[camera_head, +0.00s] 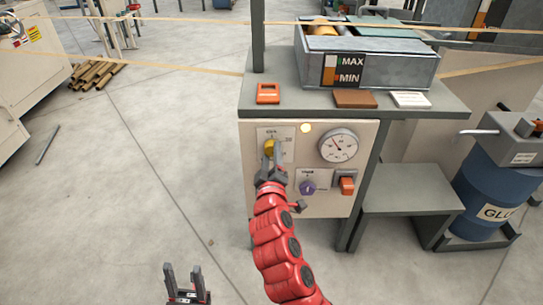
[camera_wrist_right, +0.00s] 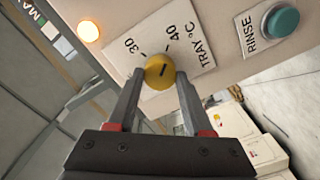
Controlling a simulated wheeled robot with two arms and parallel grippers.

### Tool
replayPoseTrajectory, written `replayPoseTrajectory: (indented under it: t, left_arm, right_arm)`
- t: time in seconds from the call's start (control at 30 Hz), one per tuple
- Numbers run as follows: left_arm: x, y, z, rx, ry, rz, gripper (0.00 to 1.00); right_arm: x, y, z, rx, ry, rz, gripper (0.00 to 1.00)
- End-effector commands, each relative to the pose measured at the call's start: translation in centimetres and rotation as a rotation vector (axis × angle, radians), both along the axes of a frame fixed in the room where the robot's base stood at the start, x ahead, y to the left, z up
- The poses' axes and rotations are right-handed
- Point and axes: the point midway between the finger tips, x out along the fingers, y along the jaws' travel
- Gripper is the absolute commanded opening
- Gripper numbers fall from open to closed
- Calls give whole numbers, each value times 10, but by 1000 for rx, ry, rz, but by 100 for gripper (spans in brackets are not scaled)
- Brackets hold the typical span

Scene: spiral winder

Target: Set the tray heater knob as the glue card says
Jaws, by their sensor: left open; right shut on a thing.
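The yellow tray heater knob (camera_head: 269,147) is on the front panel below the shelf. It also shows in the right wrist view (camera_wrist_right: 159,72), with a dark mark on its face and the labels 30, 40 and TRAY °C on its plate. My right gripper (camera_head: 273,160) is shut on the knob, one finger on each side, and partly covers it in the head view. The exact setting of the mark is hard to read. A white card (camera_head: 410,99) lies on the shelf; its text is too small to read. My left gripper (camera_head: 187,284) is open and empty, low over the floor.
The panel also holds a lit lamp (camera_head: 306,128), a dial gauge (camera_head: 338,146), a purple knob (camera_head: 307,188) and an orange switch (camera_head: 347,186). A grey tray (camera_head: 400,75) stands above. A blue drum (camera_head: 484,190) is at right. The floor at left is mostly clear.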

Motion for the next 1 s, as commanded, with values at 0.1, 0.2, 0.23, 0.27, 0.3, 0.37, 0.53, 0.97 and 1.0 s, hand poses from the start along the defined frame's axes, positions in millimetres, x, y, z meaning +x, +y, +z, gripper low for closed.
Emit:
replayPoseTrajectory:
  t: [0.1,0.2,0.23,0.27,0.3,0.37,0.53,0.97,1.0]
  left_arm:
    - [0,0,0,0,0,0,50]
    - [0,0,0,0,0,0,50]
    - [0,0,0,0,0,0,50]
    - [0,0,0,0,0,0,50]
    - [0,0,0,0,0,0,50]
    - [0,0,0,0,0,0,50]
    - [0,0,0,0,0,0,50]
    - [2,0,13,-19,15,-2,50]
    - [3,0,14,-21,16,-3,50]
  right_arm:
    - [0,1,0,2,1,2,58]
    - [0,0,0,1,0,1,76]
    - [0,0,0,1,0,1,81]
    - [0,0,0,1,0,1,81]
    - [0,0,0,1,0,1,81]
    - [0,0,0,0,0,1,81]
    - [-1,0,0,0,0,1,81]
    - [-81,2,0,-3,1,8,81]
    - [-91,2,1,-2,1,8,81]
